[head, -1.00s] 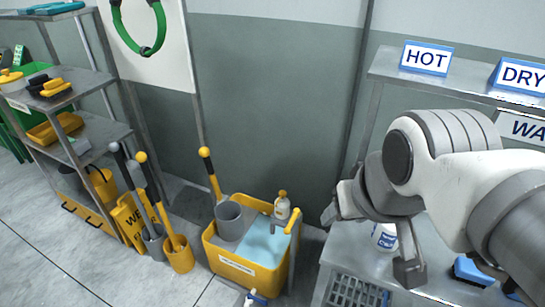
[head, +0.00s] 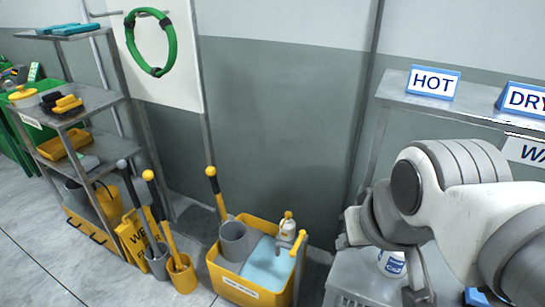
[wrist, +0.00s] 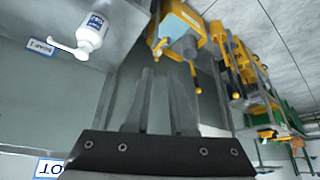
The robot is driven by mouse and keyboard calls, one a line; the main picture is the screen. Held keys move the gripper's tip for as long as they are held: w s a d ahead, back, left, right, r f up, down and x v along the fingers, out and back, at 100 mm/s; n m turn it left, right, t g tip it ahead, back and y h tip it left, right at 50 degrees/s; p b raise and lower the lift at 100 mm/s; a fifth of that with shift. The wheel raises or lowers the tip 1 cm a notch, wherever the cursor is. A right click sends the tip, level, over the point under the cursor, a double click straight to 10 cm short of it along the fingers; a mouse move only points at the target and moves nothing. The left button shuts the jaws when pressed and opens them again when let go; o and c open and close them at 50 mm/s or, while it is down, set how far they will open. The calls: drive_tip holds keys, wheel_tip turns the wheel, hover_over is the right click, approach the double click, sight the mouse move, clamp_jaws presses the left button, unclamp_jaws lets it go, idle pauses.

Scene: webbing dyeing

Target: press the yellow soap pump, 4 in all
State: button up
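A small whitish bottle with a yellow pump top (head: 287,226) stands at the back right of the yellow mop bucket (head: 232,286). In the wrist view the bucket (wrist: 188,46) is beyond my fingertips; a yellow piece (wrist: 158,46) shows at its near edge, too small to tell if it is the pump. My gripper (wrist: 160,82) has a gap between its two fingers and nothing in it. In the head view my gripper end (head: 350,232) is right of the pump and apart from it, with the fingers mostly hidden by the wrist.
A white bottle with a blue label (head: 392,262) stands on the steel bench at right; its white pump shows in the wrist view (wrist: 92,32). The HOT sign (head: 433,83) is on the shelf above. Yellow-topped handles (head: 152,178) and a shelf rack stand left.

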clamp_jaws()
idle(1.4)
